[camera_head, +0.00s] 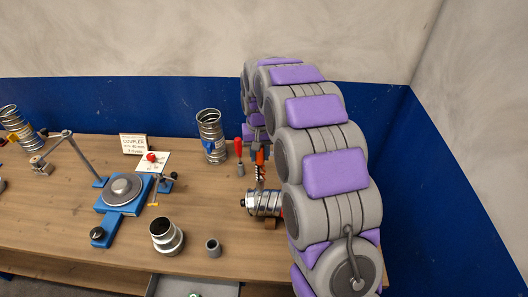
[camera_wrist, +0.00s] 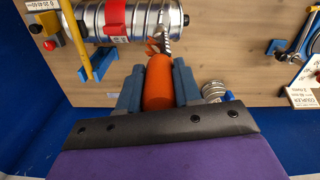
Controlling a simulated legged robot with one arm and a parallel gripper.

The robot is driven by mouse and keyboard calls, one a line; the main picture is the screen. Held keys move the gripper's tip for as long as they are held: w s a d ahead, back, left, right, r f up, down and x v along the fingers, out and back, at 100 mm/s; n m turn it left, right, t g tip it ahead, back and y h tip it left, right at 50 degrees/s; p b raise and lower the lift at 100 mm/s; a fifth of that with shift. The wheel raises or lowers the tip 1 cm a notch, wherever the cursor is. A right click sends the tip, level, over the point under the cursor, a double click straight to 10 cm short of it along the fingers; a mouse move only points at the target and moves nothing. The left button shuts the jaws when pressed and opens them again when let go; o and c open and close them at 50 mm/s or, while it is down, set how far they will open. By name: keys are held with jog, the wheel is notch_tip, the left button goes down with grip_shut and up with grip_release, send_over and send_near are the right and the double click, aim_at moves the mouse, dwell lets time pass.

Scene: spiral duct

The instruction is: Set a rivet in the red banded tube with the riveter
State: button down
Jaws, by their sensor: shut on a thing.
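The red banded tube (camera_wrist: 88,20) lies on its side at the top of the wrist view, silver and ribbed, with a red band (camera_wrist: 117,20). In the head view the tube (camera_head: 262,203) lies on the bench, partly hidden by my arm. My gripper (camera_wrist: 157,82) is shut on an orange tool (camera_wrist: 158,84), with one grey-blue finger on each side. The tool's metal tip (camera_wrist: 158,45) points toward the tube; I cannot tell whether they touch. The orange tool also shows in the head view (camera_head: 260,157) above the tube. I cannot tell for sure whether it is the riveter.
A red-handled tool (camera_head: 239,150) stands just left of the orange one. A tube with a blue band (camera_head: 210,136) stands behind. A blue fixture with a round disc (camera_head: 122,189), a coupler sign (camera_head: 133,144), a short duct piece (camera_head: 166,236) and a small grey cup (camera_head: 213,247) occupy the bench.

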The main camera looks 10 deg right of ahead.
jog(key=shift+a, duration=0.85)
jog(key=shift+d, duration=1)
jog(key=shift+a+f, duration=0.3)
jog(key=shift+a, duration=0.5)
jog(key=shift+d+f, duration=0.15)
jog(key=shift+d, duration=0.5)
jog(key=shift+s+a, duration=0.1)
jog(key=shift+a, duration=0.25)
jog(key=shift+f, duration=0.1)
jog(key=shift+d, duration=0.1)
